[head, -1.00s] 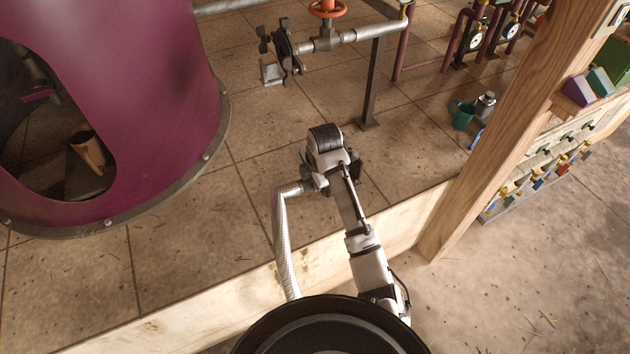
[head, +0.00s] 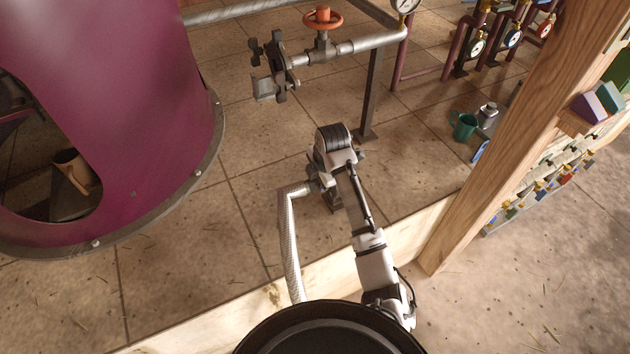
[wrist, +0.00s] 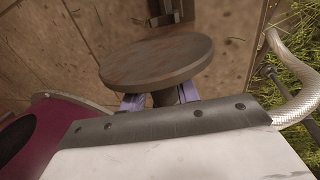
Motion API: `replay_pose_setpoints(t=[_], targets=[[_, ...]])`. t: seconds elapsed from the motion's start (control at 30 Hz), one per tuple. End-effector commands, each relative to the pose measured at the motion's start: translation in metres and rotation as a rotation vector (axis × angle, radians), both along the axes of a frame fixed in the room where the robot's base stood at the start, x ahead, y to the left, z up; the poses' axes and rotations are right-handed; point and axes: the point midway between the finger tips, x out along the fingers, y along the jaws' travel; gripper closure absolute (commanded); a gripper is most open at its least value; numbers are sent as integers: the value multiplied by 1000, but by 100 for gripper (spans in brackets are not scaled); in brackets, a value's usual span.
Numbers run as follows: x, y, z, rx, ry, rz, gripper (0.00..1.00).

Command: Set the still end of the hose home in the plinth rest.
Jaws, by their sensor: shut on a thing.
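My gripper (wrist: 160,99) is shut on the still end of the hose; its pale violet fingertips show on both sides of a short neck. The hose end (wrist: 155,60) has a round, flat, grey-brown flange, facing away from the wrist. The braided silver hose (head: 290,240) hangs from the gripper's left side in the head view, where my wrist hides most of the grip. A grey bracket-like part (wrist: 163,11) shows at the top of the wrist view, apart from the flange. It may be the plinth rest, but I cannot tell.
A pipe coupling with dark levers (head: 275,65) and a grey cradle-like part (head: 268,90) stand beyond my arm. The purple still body (head: 130,110) is left. A wooden post (head: 510,130) is right. A green mug (head: 464,127) stands on the tiles.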

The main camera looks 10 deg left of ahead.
Motion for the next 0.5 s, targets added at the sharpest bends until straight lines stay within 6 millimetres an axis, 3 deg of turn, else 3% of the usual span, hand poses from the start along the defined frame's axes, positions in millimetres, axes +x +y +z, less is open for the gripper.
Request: replay_pose_setpoints(t=[0.5], targets=[[22, -34, -2, -4, -9, -11, 100]])
